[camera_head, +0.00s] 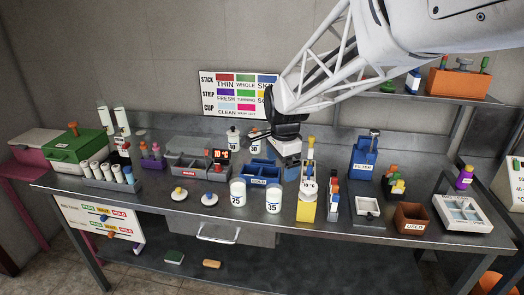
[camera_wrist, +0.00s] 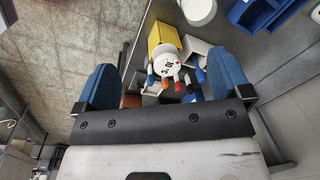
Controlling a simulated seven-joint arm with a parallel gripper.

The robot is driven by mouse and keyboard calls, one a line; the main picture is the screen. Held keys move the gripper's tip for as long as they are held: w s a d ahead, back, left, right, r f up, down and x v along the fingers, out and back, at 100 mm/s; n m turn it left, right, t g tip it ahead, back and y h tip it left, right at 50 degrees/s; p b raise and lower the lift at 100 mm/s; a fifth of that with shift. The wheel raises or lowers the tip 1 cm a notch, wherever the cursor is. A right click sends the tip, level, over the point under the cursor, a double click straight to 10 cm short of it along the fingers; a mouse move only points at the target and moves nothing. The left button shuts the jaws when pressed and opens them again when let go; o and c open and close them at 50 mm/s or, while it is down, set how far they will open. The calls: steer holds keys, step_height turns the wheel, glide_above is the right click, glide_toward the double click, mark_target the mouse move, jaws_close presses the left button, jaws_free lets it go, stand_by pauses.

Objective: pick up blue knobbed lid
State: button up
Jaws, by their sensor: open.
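The blue knobbed lid (camera_head: 208,198) is a small white disc with a blue knob, lying on the grey bench near its front edge, left of the middle. I cannot make out the blue knobbed lid in the wrist view.
Two white jars (camera_head: 238,194) stand right of the lid, before a blue tray (camera_head: 260,173). A grey box with a red display (camera_head: 200,160) stands behind it. A yellow stand (camera_head: 306,208) is further right. Bare bench lies along the front edge.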

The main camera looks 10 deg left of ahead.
steer(key=w+a+f+m, duration=0.2)
steer(key=w+a+f, duration=0.1)
steer(key=a, duration=0.3)
steer(key=w+a+f+m, duration=0.1)
steer(key=w+a+f, duration=0.2)
steer(key=a, duration=0.4)
steer(key=m+g, duration=0.1)
steer(key=m, duration=0.3)
glide_above(209, 193)
step_height(209, 193, down, 9)
steer(key=shift+f, duration=1.3)
steer(key=shift+f, duration=2.65)
steer(key=c, duration=1)
